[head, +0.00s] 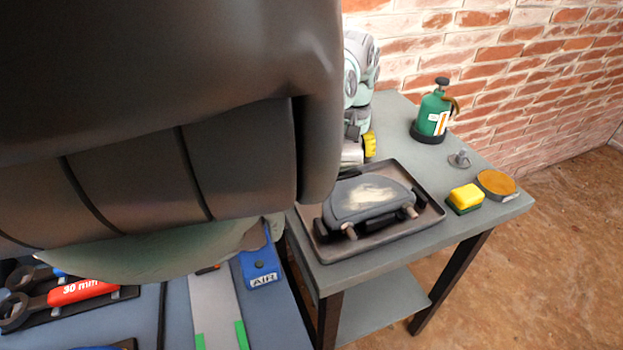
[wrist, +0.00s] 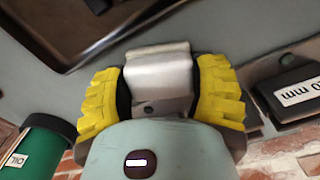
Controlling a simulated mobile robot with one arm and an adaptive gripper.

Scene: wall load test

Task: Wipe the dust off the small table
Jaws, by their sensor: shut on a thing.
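The small table is a grey-topped table (head: 385,257) beside a brick wall. A tray (head: 425,226) on it bears a grey, half-round plate (head: 350,195) with black and metal fittings and a pale dusty patch. A yellow and green sponge (head: 466,198) lies near the table's right end. My gripper (head: 352,146) is over the table's far left part, behind the tray, partly hidden by my arm. In the wrist view its yellow-padded fingers (wrist: 165,90) are shut on a silver-grey metal piece (wrist: 158,76). I cannot tell what that piece is.
A green oil can (head: 434,116) stands at the back. A small metal part (head: 459,158) and a round orange-topped tin (head: 496,184) are near the sponge. A nearer bench (head: 280,325) holds tools and a blue AIR block (head: 260,267). A black labelled block (wrist: 292,92) shows in the wrist view.

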